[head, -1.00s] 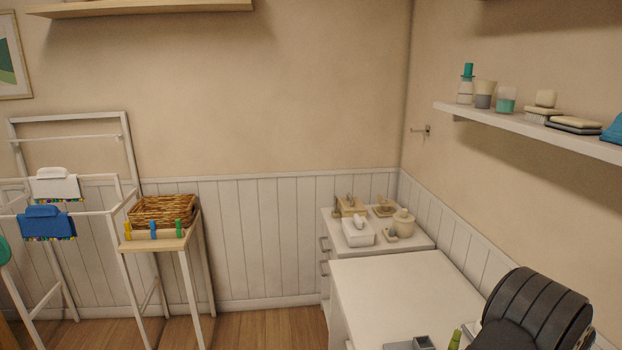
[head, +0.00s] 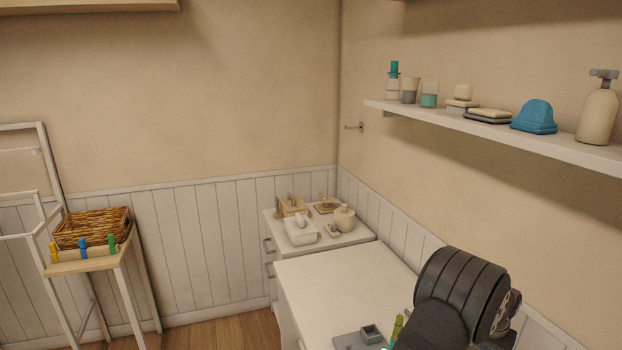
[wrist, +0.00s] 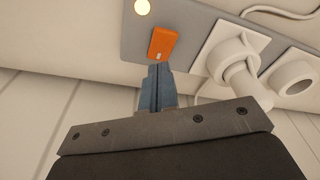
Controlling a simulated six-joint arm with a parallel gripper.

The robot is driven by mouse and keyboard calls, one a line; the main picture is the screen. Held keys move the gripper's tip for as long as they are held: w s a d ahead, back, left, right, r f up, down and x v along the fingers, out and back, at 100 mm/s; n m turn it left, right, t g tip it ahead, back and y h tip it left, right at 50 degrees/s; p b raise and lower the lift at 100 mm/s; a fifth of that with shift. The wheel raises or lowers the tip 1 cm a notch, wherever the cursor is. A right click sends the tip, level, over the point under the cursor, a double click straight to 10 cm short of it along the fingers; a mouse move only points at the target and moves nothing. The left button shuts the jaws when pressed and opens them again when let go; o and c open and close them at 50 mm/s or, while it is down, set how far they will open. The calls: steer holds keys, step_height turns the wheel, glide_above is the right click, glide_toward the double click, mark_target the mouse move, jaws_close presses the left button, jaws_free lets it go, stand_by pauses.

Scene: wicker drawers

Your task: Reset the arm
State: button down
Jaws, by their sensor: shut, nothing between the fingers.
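My gripper (wrist: 158,72) shows in the wrist view with its blue-grey fingers together and nothing between them. The fingertips are just below an orange switch-like piece (wrist: 163,43) on a grey panel; I cannot tell whether they touch it. A round lit yellowish lamp (wrist: 142,7) sits on the same panel (wrist: 190,14). In the head view my dark arm shows at the lower right, and the gripper is out of sight there.
White plug-like fittings (wrist: 240,75) stand right beside the fingers. A white cabinet (head: 345,290) stands beside a drawer unit (head: 270,232) holding several toiletries. A wall shelf (head: 480,130) holds bottles and soaps. A wicker basket (head: 90,229) stands on a small table at left.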

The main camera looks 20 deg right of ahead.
steer(key=s+a+r+m+t, duration=0.1)
steer(key=s+r, duration=0.4)
steer(key=r, duration=0.6)
steer(key=s+a+r+m+t, duration=0.1)
steer(key=s+a+r+m, duration=0.2)
steer(key=r, duration=0.8)
steer(key=s, duration=0.2)
steer(key=shift+s+a+r+m+t, duration=0.2)
steer(key=shift+s+a+m+t, duration=0.1)
steer(key=shift+s+a+t, duration=0.1)
steer(key=shift+f, duration=0.1)
steer(key=w+d+f+n+g, duration=0.1)
steer(key=w+d+f+n, duration=0.1)
steer(key=w+f, duration=0.3)
steer(key=w+d+f+n+g, duration=0.1)
steer(key=w+f, duration=0.4)
steer(key=f, duration=0.6)
steer(key=shift+w+d+f+n+g, duration=0.15)
steer(key=shift+w+d+n+g, duration=0.25)
steer(key=shift+d+n, duration=0.5)
